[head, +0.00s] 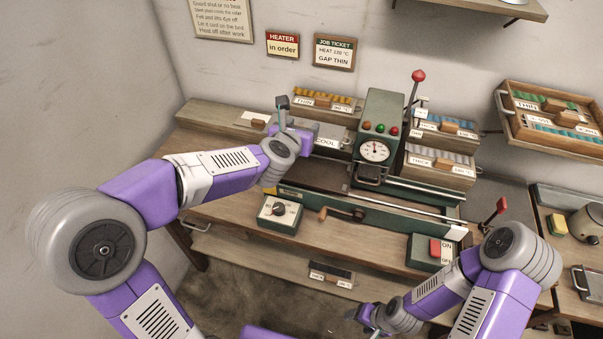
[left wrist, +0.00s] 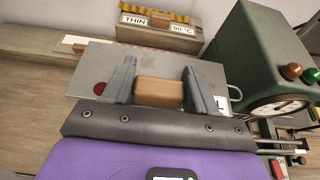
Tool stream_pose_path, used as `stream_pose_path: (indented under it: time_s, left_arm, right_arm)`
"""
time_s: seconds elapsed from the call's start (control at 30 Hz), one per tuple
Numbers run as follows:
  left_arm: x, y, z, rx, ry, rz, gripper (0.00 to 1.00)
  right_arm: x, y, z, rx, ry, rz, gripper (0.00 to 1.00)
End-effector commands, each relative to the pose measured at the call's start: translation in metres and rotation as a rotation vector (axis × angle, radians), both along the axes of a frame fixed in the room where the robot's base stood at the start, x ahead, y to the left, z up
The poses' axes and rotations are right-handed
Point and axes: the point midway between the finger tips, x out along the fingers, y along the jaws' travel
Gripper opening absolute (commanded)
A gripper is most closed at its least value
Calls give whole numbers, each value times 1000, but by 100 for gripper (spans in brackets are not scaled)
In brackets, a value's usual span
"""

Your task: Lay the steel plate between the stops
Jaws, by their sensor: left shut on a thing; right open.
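My left gripper (head: 292,126) is over the left of the bench. In the left wrist view its fingers (left wrist: 160,88) are shut on the wooden block (left wrist: 160,93). This block stands against a flat grey steel plate (left wrist: 105,65) with a red dot near its left end. Whether the plate rests on something or hangs clear cannot be told. In the head view the arm and fingers hide most of it, beside a COOL label (head: 325,142). The press bed (head: 318,174) lies in front; I cannot make out the stops. My right gripper (head: 358,313) is open and low at the front.
The green machine with its gauge (head: 374,151) stands right of the left gripper. A THIN rack (head: 322,101) stands behind, with more racks (head: 440,162) to the right. A control box with a knob (head: 279,212) and a crank (head: 341,213) are at the front edge.

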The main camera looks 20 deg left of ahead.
Motion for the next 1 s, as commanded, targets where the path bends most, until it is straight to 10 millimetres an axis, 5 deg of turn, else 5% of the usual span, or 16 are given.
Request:
stream_pose_path:
  time_s: [0.1, 0.3, 0.8, 1.0]
  left_arm:
    - [0, 0, -36, 2, -1, 0, 9]
    - [0, 0, -78, 0, -1, 1, 9]
    - [0, 0, -131, 0, -3, 1, 9]
    - [1, 0, -131, -1, -5, 1, 9]
  right_arm:
    - [0, 0, -24, 0, 0, 0, 65]
    - [0, 0, -44, 0, 0, 0, 65]
    - [0, 0, -65, 0, 0, 0, 65]
    - [0, 0, -64, 0, 0, 0, 65]
